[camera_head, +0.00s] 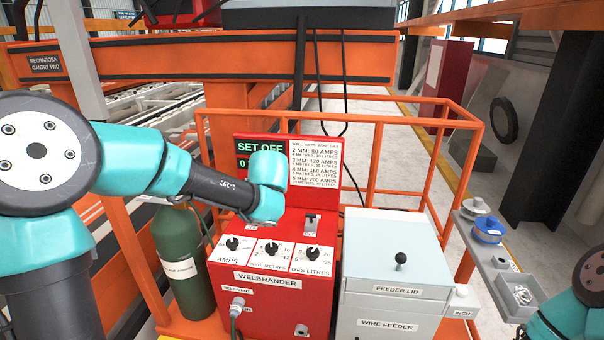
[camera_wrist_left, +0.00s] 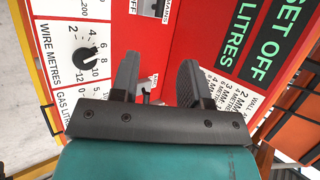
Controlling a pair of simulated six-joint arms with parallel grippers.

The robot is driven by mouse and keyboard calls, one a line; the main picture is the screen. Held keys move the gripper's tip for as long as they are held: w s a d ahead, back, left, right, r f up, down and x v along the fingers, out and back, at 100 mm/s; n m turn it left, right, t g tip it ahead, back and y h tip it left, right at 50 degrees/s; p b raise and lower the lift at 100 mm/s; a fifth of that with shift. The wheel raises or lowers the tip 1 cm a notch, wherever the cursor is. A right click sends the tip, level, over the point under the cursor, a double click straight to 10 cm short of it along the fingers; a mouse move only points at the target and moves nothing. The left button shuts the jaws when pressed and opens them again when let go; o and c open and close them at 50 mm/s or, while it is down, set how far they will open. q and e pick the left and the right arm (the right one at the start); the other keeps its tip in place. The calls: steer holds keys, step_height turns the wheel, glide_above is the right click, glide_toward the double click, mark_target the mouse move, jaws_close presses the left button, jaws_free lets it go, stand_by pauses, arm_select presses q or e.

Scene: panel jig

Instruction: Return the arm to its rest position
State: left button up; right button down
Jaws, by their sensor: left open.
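My left arm reaches in from the left in the head view. Its teal wrist hangs over the back of the red welder box (camera_head: 265,310), in front of the display panel (camera_head: 320,165), and hides its own fingers there. In the left wrist view my left gripper (camera_wrist_left: 158,82) is open, its two dark fingers apart over the red face. A small dark part with a white label shows between the fingers; I cannot tell whether they touch anything. My right arm shows only as a teal link at the lower right; its gripper is out of view.
Three dials (camera_head: 271,248) line the welder's top, with a switch (camera_head: 311,222) behind them. A grey wire feeder (camera_head: 388,285) stands right, a green gas bottle (camera_head: 183,255) left. An orange rail frame (camera_head: 375,122) surrounds them. A side tray (camera_head: 520,296) holds small parts.

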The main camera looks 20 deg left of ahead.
arm_select(q)
steer(key=s+d+f+n+g+h, duration=0.1)
steer(key=s+d+f+g, duration=0.2)
steer(key=s+d+f, duration=0.4)
steer(key=s+d+f+n+g, duration=0.2)
steer(key=s+d+f+g, duration=0.15)
steer(key=f, duration=0.65)
steer(key=s+f+n+h, duration=0.4)
steer(key=s+f+n, duration=0.2)
steer(key=f, duration=0.7)
steer(key=s+d+f+n+t+h, duration=0.1)
steer(key=s+f+n+h, duration=0.3)
steer(key=f, duration=1)
steer(key=s+n, duration=0.3)
steer(key=shift+d+f+h, duration=0.15)
steer(key=shift+d+h, duration=0.15)
steer(key=shift+h, duration=0.1)
